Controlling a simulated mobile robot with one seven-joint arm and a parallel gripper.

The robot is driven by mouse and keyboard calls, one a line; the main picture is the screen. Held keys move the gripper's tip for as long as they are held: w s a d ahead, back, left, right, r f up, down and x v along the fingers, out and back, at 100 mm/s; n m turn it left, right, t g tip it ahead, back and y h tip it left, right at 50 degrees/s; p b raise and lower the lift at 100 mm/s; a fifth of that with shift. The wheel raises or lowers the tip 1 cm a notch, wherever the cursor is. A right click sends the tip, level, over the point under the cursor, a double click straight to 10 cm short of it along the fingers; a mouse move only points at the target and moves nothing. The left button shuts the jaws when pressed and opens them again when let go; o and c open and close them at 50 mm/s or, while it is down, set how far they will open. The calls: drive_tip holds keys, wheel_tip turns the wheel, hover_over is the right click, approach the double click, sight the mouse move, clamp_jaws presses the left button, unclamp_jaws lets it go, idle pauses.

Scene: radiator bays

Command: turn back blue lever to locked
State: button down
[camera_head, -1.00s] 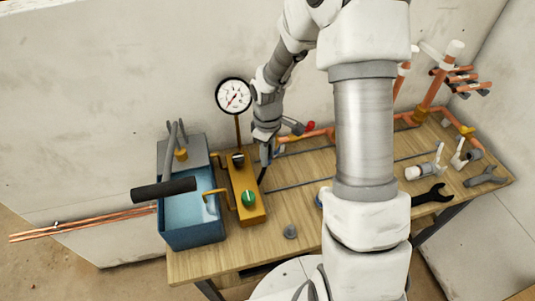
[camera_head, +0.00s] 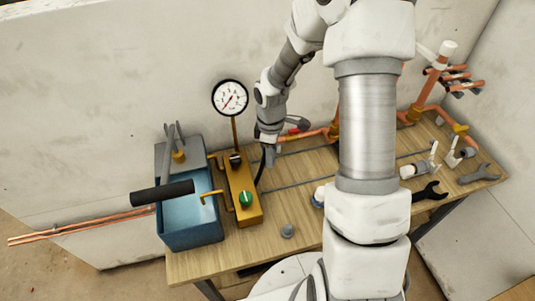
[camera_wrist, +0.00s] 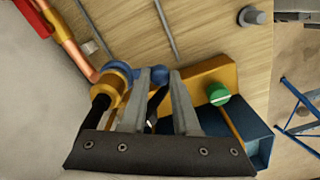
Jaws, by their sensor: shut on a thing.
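In the wrist view, the blue lever (camera_wrist: 158,75) shows between my fingertips, with a round blue part to its left around a brass fitting (camera_wrist: 108,84). My gripper (camera_wrist: 158,77) is shut on the lever. In the head view, my gripper (camera_head: 269,157) is low over the back of the bench, right of the yellow pump block, and the blue lever is hidden behind my wrist. The lever's exact angle is hard to tell, since my fingers cover part of it.
The yellow pump block (camera_head: 243,208) with a green knob (camera_head: 246,198) and a gauge (camera_head: 230,97) stands close left of my gripper, beside a blue tank (camera_head: 195,238). Copper pipe (camera_head: 312,134) runs along the back.

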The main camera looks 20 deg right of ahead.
drive_tip(key=shift+w+d+r+n+p, duration=0.1)
drive_tip(key=shift+d+n+p, duration=0.65)
drive_tip(key=shift+n, duration=0.6)
drive_tip(key=shift+w+d+f+n+p, duration=0.1)
drive_tip(key=shift+d+n+p, duration=0.7)
drive_tip(key=shift+n, duration=0.5)
drive_tip(key=shift+w+d+r+n+p, duration=0.1)
drive_tip(key=shift+d+n+p, duration=0.65)
drive_tip(key=shift+n, duration=0.6)
drive_tip(key=shift+w+n+p, duration=0.1)
drive_tip(key=shift+n+p, duration=0.2)
drive_tip(key=shift+n, duration=0.1)
drive_tip(key=c, duration=0.7)
unclamp_jaws()
drive_tip(key=shift+o, duration=0.2)
wheel_tip(320, 180, up, 17)
drive_tip(key=shift+r+p, duration=0.15)
drive_tip(key=shift+p, duration=0.2)
